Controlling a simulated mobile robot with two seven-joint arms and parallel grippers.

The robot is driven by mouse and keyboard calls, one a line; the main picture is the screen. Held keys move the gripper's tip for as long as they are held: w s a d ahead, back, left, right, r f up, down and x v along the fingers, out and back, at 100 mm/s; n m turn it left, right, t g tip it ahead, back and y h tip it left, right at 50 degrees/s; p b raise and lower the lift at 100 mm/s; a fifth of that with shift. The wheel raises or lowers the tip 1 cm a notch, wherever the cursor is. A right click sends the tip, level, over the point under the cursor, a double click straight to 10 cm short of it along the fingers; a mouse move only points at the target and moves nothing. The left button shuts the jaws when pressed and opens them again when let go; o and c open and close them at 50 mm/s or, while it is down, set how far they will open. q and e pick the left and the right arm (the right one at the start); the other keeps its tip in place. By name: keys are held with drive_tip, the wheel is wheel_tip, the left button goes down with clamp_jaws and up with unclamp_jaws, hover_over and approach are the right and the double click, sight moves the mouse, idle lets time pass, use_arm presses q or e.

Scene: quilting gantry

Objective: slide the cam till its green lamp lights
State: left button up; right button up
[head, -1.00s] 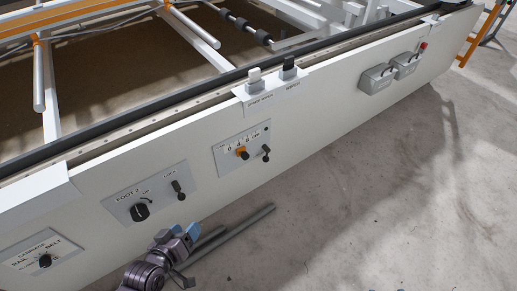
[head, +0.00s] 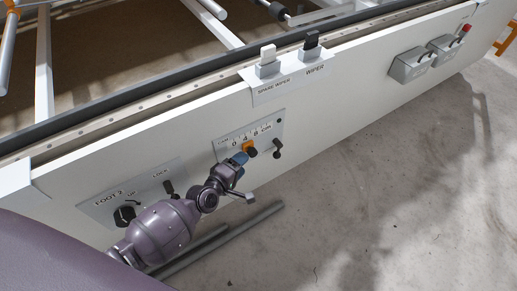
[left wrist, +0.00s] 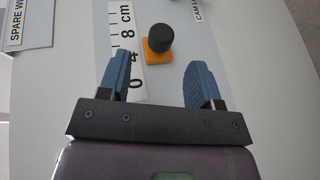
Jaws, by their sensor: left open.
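The cam is an orange slider (head: 247,146) with a black knob, on a grey panel with a centimetre scale (head: 243,137). My left gripper (head: 238,163) has blue fingers and is open. In the left wrist view its fingertips (left wrist: 156,72) are apart and empty, with the knob just beyond them and between their lines. A small round lamp (head: 279,115) at the panel's upper right looks dark green, with no clear glow. My right gripper is not in view.
A black lever (head: 277,144) stands right of the cam. The foot panel (head: 103,209) has a dial and a lock lever. Wiper switches (head: 312,44) sit on the rail above; grey boxes (head: 411,64) are farther right. Grey bars (head: 235,233) lie on the floor below.

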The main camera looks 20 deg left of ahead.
sight(253, 154)
use_arm(q)
drive_tip(key=x, duration=0.3)
drive_tip(key=b+x, duration=0.1)
drive_tip(key=x, duration=0.3)
drive_tip(key=shift+w+f+b, duration=0.2)
drive_tip(key=shift+f+b, duration=0.1)
drive_tip(key=shift+w+d, duration=0.2)
drive_tip(key=shift+w, duration=0.55)
